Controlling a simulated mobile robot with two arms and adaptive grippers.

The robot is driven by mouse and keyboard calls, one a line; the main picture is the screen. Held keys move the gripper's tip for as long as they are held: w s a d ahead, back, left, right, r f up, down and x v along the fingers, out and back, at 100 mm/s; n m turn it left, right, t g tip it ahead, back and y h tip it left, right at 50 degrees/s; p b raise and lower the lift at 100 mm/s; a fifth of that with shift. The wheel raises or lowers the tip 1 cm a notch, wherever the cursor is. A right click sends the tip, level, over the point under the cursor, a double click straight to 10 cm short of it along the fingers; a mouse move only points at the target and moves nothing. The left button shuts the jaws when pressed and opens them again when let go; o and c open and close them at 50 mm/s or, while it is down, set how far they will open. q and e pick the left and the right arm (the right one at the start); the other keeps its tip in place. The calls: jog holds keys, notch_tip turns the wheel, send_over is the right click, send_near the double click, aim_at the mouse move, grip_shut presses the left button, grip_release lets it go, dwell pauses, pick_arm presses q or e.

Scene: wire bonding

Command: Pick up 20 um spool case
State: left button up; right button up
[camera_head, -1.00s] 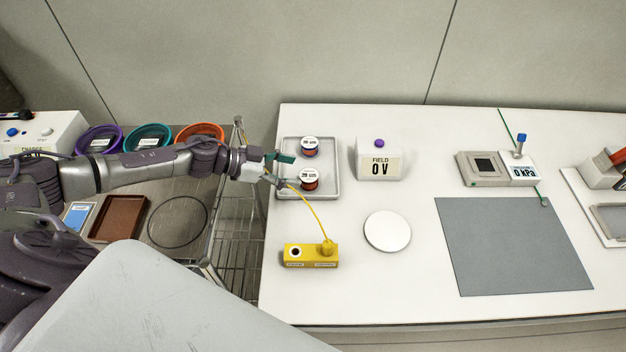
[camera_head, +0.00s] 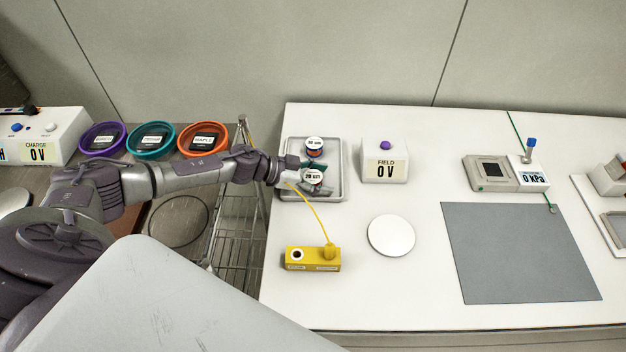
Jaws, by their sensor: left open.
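The 20 um spool case (camera_head: 313,177), with a round white label on top, sits in the front part of a grey tray (camera_head: 340,190). A second spool case (camera_head: 314,144), whose label seems to read 30 um, stands behind it, with orange and blue showing below its label. My left gripper (camera_head: 311,175) is open over the tray, its fingers on the far and near sides of the front spool case. The fingers partly hide that case; I cannot tell whether they touch it. My right gripper is not in view.
A white FIELD box (camera_head: 384,168) stands right of the tray. A yellow block (camera_head: 312,259) with a yellow cable, a white disc (camera_head: 391,236) and a grey mat (camera_head: 520,250) lie on the white table. Purple, teal and orange bowls are at left.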

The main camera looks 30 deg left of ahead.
pick_arm(q)
jog(key=shift+c, duration=0.4)
jog(key=c, duration=0.8)
